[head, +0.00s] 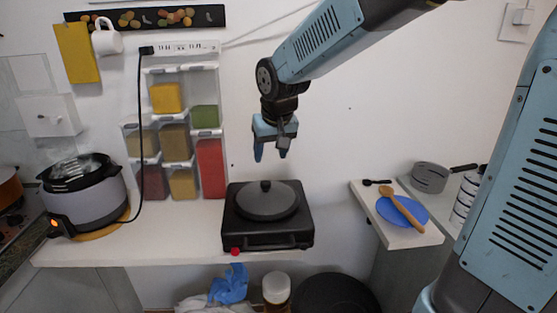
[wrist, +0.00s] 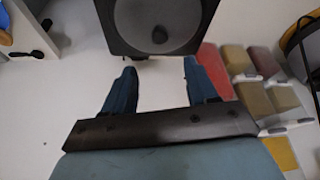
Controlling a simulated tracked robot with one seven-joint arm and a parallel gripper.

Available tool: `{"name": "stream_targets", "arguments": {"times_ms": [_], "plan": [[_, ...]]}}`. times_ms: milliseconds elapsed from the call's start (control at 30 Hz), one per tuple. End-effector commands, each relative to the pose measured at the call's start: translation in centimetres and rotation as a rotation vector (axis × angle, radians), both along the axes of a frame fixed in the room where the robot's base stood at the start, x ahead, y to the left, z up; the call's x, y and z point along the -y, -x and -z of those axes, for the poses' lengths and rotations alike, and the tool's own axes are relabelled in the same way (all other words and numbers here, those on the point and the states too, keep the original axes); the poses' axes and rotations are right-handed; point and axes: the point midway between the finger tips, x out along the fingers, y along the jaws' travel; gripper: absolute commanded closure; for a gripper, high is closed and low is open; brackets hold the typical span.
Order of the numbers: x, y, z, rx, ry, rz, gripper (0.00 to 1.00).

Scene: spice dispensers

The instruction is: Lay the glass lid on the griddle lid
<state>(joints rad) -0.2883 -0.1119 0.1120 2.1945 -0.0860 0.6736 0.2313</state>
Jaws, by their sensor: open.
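The griddle lid (head: 254,204) is round and grey with a dark knob. It lies on the black square griddle (head: 236,238) in the middle of the counter. In the wrist view the griddle lid (wrist: 135,25) shows at the top, cut off by the frame edge. What looks like the glass lid (head: 84,165) sits on top of the grey cooker (head: 97,208) at the left, shiny and partly see-through. My gripper (head: 271,154) is open and empty, above the griddle lid with a clear gap. Its two blue fingers are apart in the wrist view (wrist: 160,68).
Spice dispensers (head: 175,140) hang on the wall left of my gripper. A black cord (head: 141,120) runs from the power strip down towards the cooker. A blue plate (head: 402,211) with a wooden spoon and a grey pan (head: 430,178) are at the right.

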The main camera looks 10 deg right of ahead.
Motion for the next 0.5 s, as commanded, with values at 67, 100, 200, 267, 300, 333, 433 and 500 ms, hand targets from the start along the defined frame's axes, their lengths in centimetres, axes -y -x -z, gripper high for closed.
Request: {"name": "stream_targets", "arguments": {"times_ms": [67, 100, 200, 267, 300, 333, 433, 500], "plan": [[0.0, 0.1, -0.2, 0.0, 0.0, 0.0, 0.42], [0.0, 0.1, -0.2, 0.0, 0.0, 0.0, 0.42], [0.5, 0.3, -0.4, 0.003, 0.0, 0.004, 0.42], [1.2, 0.8, -0.9, 0.008, 0.0, 0.014, 0.42], [1.9, 1.3, -1.2, 0.011, 0.001, 0.021, 0.42], [2.6, 1.8, -1.5, 0.015, 0.002, 0.027, 0.42], [5.3, 3.8, -2.8, 0.029, 0.004, 0.056, 0.42], [7.2, 5.5, -3.5, 0.038, 0.005, 0.079, 0.42]]}}
